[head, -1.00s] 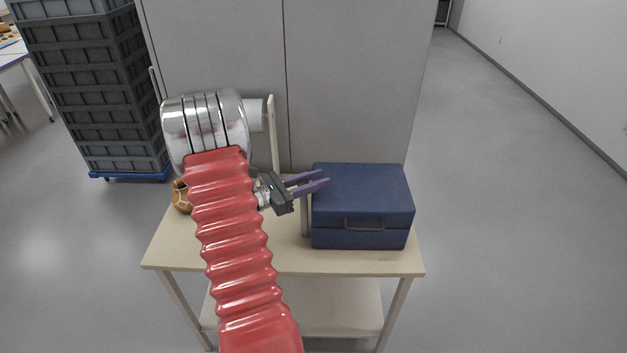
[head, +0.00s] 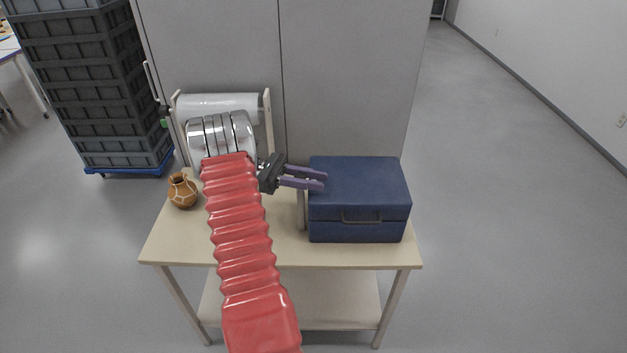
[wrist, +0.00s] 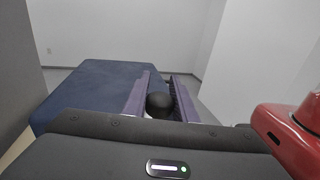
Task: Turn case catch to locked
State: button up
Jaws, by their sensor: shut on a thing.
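The dark blue case (head: 358,185) stands shut on the right half of the table, its handle (head: 362,216) facing me. It also shows at the left in the wrist view (wrist: 90,88). My gripper (head: 325,181) is at the case's upper left side, with its purple fingers pointing right. In the wrist view, a round black knob (wrist: 159,104) sits between the fingers (wrist: 161,82), and they are shut on it. It seems to be the knob of the case catch. The rest of the catch is hidden, and I cannot tell its setting.
A brown patterned jar (head: 182,191) stands at the table's left. A white roll on a stand (head: 215,106) is behind my arm. The table's (head: 280,250) front strip is clear. Grey crates (head: 100,90) are stacked on the floor at left. A grey partition (head: 345,70) stands behind.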

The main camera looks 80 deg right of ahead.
jog(key=shift+s, duration=0.1)
dwell(0.3)
jog(key=o, duration=1)
jog(key=shift+o, duration=0.2)
